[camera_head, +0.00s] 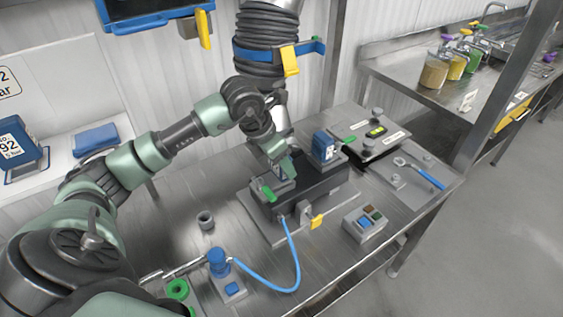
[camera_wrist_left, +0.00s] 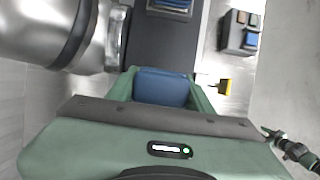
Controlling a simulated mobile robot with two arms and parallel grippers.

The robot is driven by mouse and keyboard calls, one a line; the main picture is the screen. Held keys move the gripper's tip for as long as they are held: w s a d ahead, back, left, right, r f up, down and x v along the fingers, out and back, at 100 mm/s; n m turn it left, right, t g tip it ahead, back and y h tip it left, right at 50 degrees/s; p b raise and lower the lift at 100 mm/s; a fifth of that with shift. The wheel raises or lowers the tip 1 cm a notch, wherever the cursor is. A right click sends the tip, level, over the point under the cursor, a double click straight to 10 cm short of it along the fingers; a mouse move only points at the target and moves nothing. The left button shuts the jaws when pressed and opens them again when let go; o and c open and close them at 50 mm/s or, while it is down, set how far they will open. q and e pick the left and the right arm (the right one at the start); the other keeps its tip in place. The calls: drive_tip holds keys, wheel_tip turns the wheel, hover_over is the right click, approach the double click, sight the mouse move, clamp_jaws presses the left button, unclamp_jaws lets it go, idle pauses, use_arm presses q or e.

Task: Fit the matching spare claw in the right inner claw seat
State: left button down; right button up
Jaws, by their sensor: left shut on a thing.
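The clamp fixture, a long dark block (camera_head: 316,187) on a grey base plate, stands mid-table in the head view. A blue claw block (camera_head: 323,146) marked 92 sits at its right end; a blue ribbed top shows at the upper edge of the wrist view (camera_wrist_left: 170,8). My left gripper (camera_head: 281,171) is over the left-middle part of the fixture. In the left wrist view its green fingers are shut on a blue piece (camera_wrist_left: 162,87), probably the spare claw. The fingers hide the inner seats, so I cannot tell whether the piece touches one.
A green lever (camera_head: 266,192) and a blue hose (camera_head: 294,245) are close to the fixture's left end. A button box (camera_head: 365,223) stands in front right. A wrench (camera_head: 420,173) lies on a right-hand plate. A grey ring (camera_head: 206,220) stands on bare table at left.

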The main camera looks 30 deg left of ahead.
use_arm(q)
drive_tip(key=shift+f+b, duration=0.15)
drive_tip(key=shift+b, duration=0.25)
idle(0.5)
drive_tip(key=c, duration=0.5)
unclamp_jaws()
drive_tip(key=o, duration=0.5)
drive_tip(key=shift+c, duration=0.2)
drive_tip(key=shift+r+p, duration=2.65)
drive_tip(key=shift+r, duration=1.85)
drive_tip(key=shift+r, duration=0.1)
